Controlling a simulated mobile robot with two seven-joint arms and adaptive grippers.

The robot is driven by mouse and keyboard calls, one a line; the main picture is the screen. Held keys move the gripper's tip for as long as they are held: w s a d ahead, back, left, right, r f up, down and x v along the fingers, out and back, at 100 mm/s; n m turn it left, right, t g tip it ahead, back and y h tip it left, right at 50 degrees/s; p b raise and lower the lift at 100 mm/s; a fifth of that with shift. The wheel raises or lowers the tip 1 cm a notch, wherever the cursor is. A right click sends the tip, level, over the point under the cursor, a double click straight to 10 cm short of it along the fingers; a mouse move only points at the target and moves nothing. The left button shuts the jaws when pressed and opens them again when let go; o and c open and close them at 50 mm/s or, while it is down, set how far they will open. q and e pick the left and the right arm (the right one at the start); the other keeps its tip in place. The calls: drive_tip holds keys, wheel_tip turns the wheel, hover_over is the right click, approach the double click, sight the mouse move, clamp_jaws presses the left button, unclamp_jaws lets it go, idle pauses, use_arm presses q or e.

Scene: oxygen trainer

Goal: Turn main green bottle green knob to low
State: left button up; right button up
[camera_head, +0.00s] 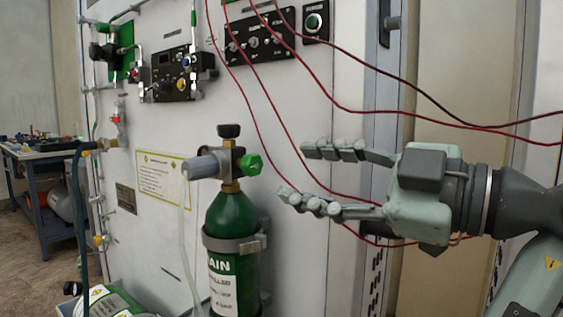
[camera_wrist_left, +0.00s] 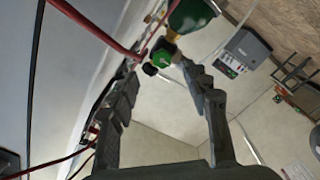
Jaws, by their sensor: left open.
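The main green bottle (camera_head: 232,242) stands upright against the white panel in the head view. A brass and grey valve with a black top knob sits on it. The green knob (camera_head: 250,165) sticks out from the valve's right side. My left gripper (camera_head: 299,173) is open and empty to the right of the knob, its fingers pointing left toward it, with a gap between. In the left wrist view the green knob (camera_wrist_left: 163,57) shows beyond and between the fingertips, apart from them. The knob's setting marks are too small to read. My right gripper is not in view.
Red cables (camera_head: 330,105) hang across the panel and pass behind my left gripper. A grey clamp (camera_head: 235,243) goes around the bottle. A clear hose (camera_head: 186,235) hangs from the valve's left side. Control boxes (camera_head: 172,75) are mounted higher on the panel.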

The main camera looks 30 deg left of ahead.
sight(256, 165)
use_arm(q)
drive_tip(key=a+p, duration=0.1)
drive_tip(key=a, duration=0.6)
drive_tip(key=shift+r, duration=0.1)
drive_tip(key=shift+a, duration=0.3)
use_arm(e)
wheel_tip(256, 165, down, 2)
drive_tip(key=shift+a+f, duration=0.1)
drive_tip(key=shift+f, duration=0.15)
use_arm(q)
drive_tip(key=shift+c, duration=0.4)
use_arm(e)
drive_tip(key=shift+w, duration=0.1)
use_arm(q)
clamp_jaws()
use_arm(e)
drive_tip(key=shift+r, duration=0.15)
